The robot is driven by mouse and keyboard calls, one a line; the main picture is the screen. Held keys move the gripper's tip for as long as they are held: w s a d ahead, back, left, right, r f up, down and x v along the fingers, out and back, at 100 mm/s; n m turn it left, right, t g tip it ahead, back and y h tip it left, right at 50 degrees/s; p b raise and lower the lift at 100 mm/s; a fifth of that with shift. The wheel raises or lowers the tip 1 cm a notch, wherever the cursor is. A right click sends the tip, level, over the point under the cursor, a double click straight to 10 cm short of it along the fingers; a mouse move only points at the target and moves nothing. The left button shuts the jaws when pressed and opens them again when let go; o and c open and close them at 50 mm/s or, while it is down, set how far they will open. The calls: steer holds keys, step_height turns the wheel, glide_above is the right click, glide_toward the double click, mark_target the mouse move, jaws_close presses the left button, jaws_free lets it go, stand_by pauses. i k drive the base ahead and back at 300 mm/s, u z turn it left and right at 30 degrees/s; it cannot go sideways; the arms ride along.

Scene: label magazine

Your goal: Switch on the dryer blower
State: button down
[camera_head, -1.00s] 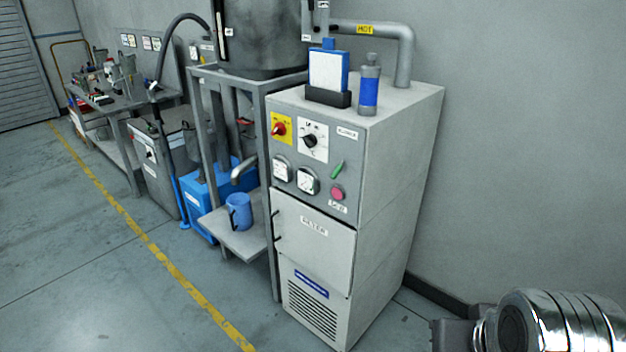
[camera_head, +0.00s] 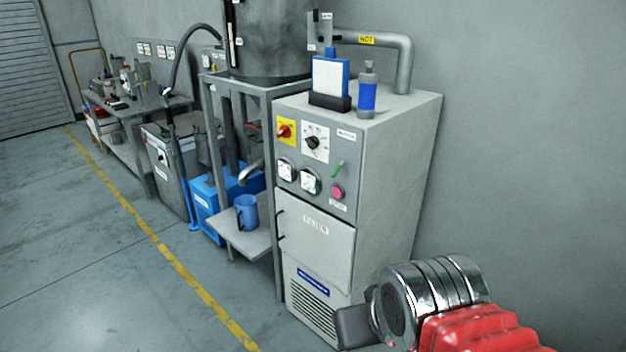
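The dryer (camera_head: 392,185) is a tall grey cabinet in the middle of the head view, with a control panel on its upper front. The panel has a red knob on a yellow plate (camera_head: 285,131), a black rotary knob on a white plate (camera_head: 313,143), two round gauges, a small green lever (camera_head: 338,169) and a pink-red button (camera_head: 337,193). My arm shows at lower right, with a dark grey part of my gripper (camera_head: 352,326) in front of the cabinet's lower right. Its fingers cannot be told apart.
A blue-and-white case (camera_head: 330,78) and a grey-blue bottle (camera_head: 367,92) stand on the cabinet. A pipe marked HOT (camera_head: 402,62) rises behind them. A stand with a blue mug (camera_head: 246,212) is at left. Open floor lies in front, with a yellow line (camera_head: 170,258).

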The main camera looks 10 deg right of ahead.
mark_target(339, 166)
steer(key=u, duration=0.45)
steer(key=i, duration=1)
steer(key=u, duration=0.05)
